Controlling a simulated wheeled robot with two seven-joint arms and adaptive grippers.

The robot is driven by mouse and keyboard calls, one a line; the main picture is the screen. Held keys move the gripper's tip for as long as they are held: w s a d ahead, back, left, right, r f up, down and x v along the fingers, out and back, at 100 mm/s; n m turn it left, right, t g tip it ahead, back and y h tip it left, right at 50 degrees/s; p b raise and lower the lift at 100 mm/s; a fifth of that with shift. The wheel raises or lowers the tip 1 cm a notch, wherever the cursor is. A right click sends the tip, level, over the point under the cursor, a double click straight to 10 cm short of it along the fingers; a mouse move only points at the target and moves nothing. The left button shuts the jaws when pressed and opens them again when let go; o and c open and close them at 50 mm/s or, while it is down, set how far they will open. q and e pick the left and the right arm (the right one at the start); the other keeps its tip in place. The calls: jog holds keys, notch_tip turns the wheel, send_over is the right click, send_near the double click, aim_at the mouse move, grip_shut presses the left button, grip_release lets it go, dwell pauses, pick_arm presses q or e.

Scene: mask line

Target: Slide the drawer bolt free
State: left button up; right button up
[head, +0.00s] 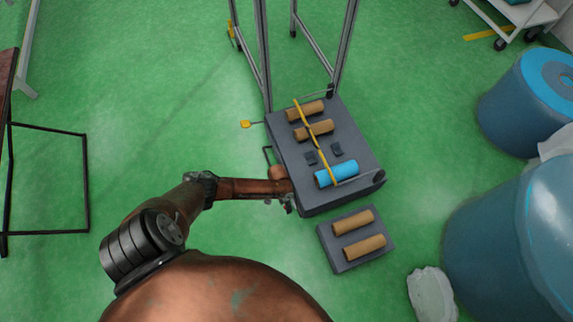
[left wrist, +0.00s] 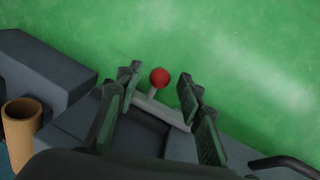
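The bolt (left wrist: 167,115) is a light grey bar with a red ball knob (left wrist: 160,77) on a short stem, in the left wrist view. It lies against the side of the dark grey unit (head: 325,150). My left gripper (left wrist: 158,90) is open, with one finger on each side of the knob and stem; gaps show between the fingers and the knob. In the head view my left gripper (head: 289,200) is at the unit's near left side, where the bolt cannot be made out. The drawer front is not clearly visible. My right gripper is in neither view.
On the unit lie brown rolls (head: 305,111), a blue roll (head: 337,173) and a yellow strip (head: 314,135). A small grey tray (head: 334,235) with two brown rolls stands nearby. A dark handle (left wrist: 287,162) is beside the gripper.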

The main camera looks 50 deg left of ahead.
pick_arm(q)
jog(key=shift+c, duration=0.2)
grip_shut()
dwell(0.6)
